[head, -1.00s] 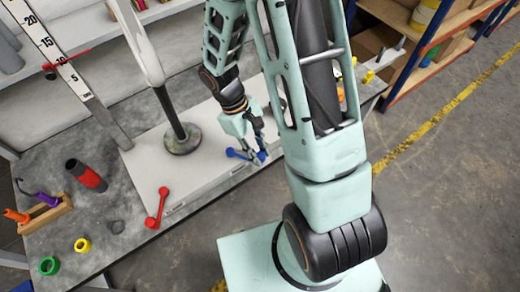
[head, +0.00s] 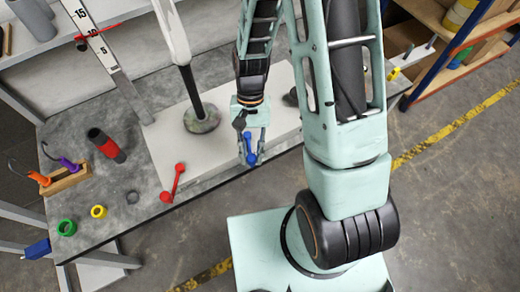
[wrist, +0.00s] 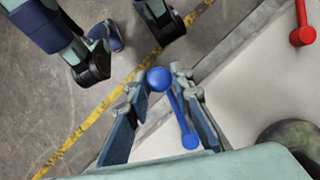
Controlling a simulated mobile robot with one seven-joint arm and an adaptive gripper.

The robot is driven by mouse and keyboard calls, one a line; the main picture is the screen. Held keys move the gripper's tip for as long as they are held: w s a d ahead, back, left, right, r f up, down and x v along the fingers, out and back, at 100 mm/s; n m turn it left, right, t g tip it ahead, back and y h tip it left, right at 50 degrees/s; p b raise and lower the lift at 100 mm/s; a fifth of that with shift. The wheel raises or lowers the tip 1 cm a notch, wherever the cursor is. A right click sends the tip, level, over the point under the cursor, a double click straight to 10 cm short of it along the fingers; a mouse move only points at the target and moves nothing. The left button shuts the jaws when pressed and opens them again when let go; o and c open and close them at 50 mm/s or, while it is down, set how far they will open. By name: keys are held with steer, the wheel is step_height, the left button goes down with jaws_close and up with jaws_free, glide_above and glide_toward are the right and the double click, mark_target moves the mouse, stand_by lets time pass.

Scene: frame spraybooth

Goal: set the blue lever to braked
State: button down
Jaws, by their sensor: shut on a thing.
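The blue lever (head: 249,150) is on the front edge of the white panel on the bench. It now points out toward my base, over the bench's front edge. No braked marking is legible.
A red lever (head: 177,180) is to the left on the panel's front edge. A post on a round base (head: 202,119) stands behind. A red-black cylinder (head: 107,146), a green ring (head: 67,227) and a yellow ring (head: 99,211) lie on the left.

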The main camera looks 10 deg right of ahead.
steer(key=shift+w+a+m+t+y, duration=0.15)
steer(key=shift+a+m+y, duration=0.1)
steer(key=shift+a+m, duration=0.5)
steer(key=shift+w+a+m+t+y, duration=0.15)
steer(key=shift+a+m+y, duration=0.1)
steer(key=shift+a+m, duration=0.5)
steer(key=shift+d, duration=0.1)
steer(key=c, duration=1.7)
jaws_free()
step_height(320, 180, up, 11)
glide_above(248, 150)
steer(key=shift+r, duration=0.1)
